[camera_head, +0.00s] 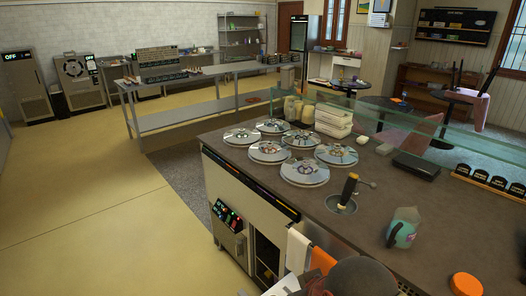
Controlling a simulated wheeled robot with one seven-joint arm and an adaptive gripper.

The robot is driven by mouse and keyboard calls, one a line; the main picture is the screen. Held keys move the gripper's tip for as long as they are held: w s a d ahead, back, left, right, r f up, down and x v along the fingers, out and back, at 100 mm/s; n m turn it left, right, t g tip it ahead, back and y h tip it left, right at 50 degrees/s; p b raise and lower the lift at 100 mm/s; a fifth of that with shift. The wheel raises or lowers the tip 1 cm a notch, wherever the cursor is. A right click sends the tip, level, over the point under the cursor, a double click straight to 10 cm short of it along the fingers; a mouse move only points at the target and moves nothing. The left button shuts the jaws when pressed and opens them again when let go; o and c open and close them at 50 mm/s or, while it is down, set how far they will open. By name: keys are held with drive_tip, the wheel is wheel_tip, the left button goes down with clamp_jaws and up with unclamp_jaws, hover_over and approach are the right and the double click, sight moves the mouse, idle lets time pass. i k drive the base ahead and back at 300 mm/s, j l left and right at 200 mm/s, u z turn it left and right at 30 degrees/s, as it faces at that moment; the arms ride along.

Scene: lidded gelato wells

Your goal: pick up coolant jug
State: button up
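A jug (403,228), pale teal with a dark handle on its left side and a small coloured label, stands on the dark countertop near the right front; it appears to be the coolant jug. Its base is clear of other objects. My gripper's fingers do not show. A dark rounded shape at the bottom centre may be part of my arm, but I cannot tell.
Several round metal well lids (304,171) cover the counter's left part. A dark-handled tool (348,188) stands in a small round well. An orange disc (466,286) lies at the front right. A glass guard (400,122) runs behind. Bare countertop surrounds the jug.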

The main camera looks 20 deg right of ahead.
sight(401, 232)
drive_tip(key=z, duration=1.55)
